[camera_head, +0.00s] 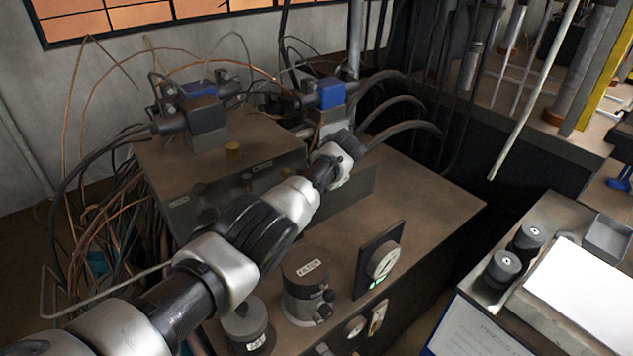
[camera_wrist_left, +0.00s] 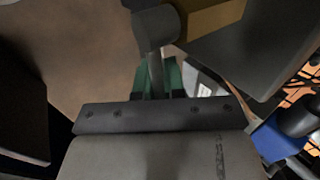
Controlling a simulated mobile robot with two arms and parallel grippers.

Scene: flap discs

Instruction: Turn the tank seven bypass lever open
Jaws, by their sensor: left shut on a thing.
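My left arm comes in from the lower left in the head view and reaches the back of the bench, beside a valve with a blue top (camera_head: 326,93). In the left wrist view my left gripper (camera_wrist_left: 158,82) is shut on a grey lever (camera_wrist_left: 155,70) between its green-padded fingers. The lever's rod runs to a round grey hub (camera_wrist_left: 156,27). In the head view the fingers and lever are hidden or too small to tell apart. I cannot read a tank seven label. My right gripper is in neither view.
Another blue-topped valve (camera_head: 205,119) stands on a raised dark box (camera_head: 270,138) at the left. Loose cables (camera_head: 90,220) crowd the left. The bench top (camera_head: 425,205) is clear at right.

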